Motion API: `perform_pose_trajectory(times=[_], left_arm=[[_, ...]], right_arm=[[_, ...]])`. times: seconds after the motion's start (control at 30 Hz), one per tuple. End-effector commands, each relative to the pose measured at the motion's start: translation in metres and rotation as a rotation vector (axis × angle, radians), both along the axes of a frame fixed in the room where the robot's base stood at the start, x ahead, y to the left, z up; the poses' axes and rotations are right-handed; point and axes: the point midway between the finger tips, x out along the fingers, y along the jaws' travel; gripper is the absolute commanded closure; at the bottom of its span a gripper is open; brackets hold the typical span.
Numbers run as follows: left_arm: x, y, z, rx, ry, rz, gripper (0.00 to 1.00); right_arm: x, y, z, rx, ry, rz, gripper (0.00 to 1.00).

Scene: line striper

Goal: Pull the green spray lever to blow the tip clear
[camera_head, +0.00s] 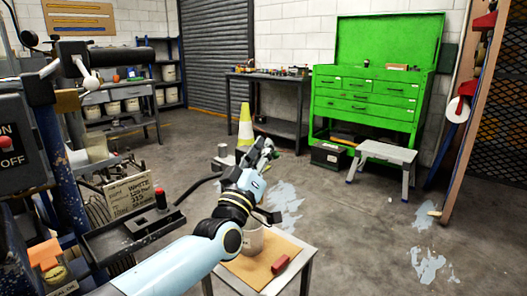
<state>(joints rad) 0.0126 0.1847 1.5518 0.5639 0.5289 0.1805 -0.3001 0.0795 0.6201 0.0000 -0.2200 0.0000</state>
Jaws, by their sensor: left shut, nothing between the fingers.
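My left gripper (266,148) is near the middle of the view, at the end of my pale blue left arm. A bare metal lever (86,76) shows under the handlebar, well to the left of the gripper. My right gripper is not in view.
A yellow-and-white cone (245,128) stands behind the gripper. A green tool chest (368,97) and grey step stool (387,154) stand farther back. The right floor is mostly clear.

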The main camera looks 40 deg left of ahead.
Motion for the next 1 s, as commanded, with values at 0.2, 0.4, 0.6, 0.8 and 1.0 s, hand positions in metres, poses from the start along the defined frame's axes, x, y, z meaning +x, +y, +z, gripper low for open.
perform_pose_trajectory(times=[0.2, 0.4, 0.6, 0.8, 1.0], left_arm=[[0.0, -0.002, -0.005, 0.046, -0.003, 0.0, 1.0], [0.0, -0.006, -0.013, 0.139, -0.009, -0.001, 1.0], [-0.001, -0.011, -0.025, 0.305, -0.021, -0.001, 1.0], [-0.001, -0.015, -0.037, 0.487, -0.034, -0.001, 1.0], [-0.001, -0.017, -0.045, 0.638, -0.047, 0.0, 1.0]], right_arm=[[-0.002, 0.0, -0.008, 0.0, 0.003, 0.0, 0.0], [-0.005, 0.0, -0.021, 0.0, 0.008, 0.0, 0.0], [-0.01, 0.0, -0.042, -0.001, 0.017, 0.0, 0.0], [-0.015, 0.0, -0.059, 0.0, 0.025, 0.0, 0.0], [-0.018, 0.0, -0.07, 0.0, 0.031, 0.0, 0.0]])
